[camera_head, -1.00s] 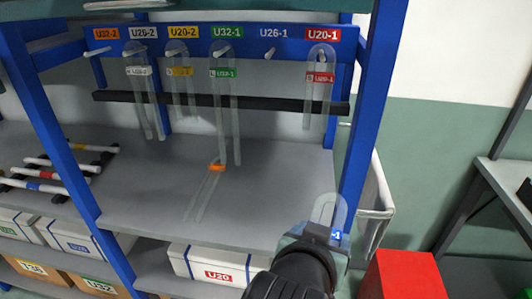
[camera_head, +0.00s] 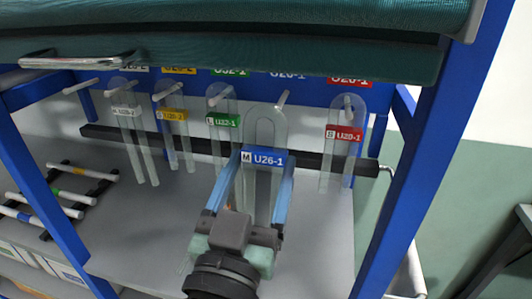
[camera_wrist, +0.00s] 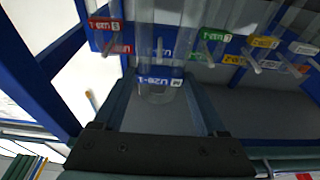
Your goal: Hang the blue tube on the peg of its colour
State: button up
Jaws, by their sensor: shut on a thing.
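The blue tube (camera_head: 264,122), a clear U-shaped loop with a blue U26-1 label, is upright with its bend at the top. My gripper (camera_head: 266,165) is shut on it at the label. It also shows between the fingers in the wrist view (camera_wrist: 157,92). The U26-1 peg (camera_head: 283,98) sticks out of the blue rail beside the upper right of the bend in the head view. I cannot tell whether the peg is inside the loop. The sign above that peg is partly covered by the shelf edge.
A red-labelled tube (camera_head: 347,130) hangs to the right. A green-labelled tube (camera_head: 222,104) and a yellow-labelled tube (camera_head: 170,104) hang to the left. A black bar (camera_head: 310,160) runs behind. The teal upper shelf (camera_head: 230,45) overhangs the pegs.

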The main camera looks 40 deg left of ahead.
jog(key=shift+d+b, duration=0.1)
jog(key=shift+b, duration=0.55)
jog(key=shift+w+a+f+b, duration=0.1)
jog(key=shift+w+a+b, duration=0.45)
jog(key=shift+b, duration=0.65)
jog(key=shift+w, duration=0.35)
jog(key=w+a+f, duration=0.1)
jog(key=w+a, duration=0.3)
jog(key=w, duration=0.3)
jog(key=shift+w+a+b, duration=0.2)
jog(key=shift+a+b, duration=0.15)
jog(key=shift+b, duration=0.05)
jog(key=shift+f, duration=0.1)
jog(key=shift+w+a, duration=0.15)
jog(key=shift+w, duration=0.15)
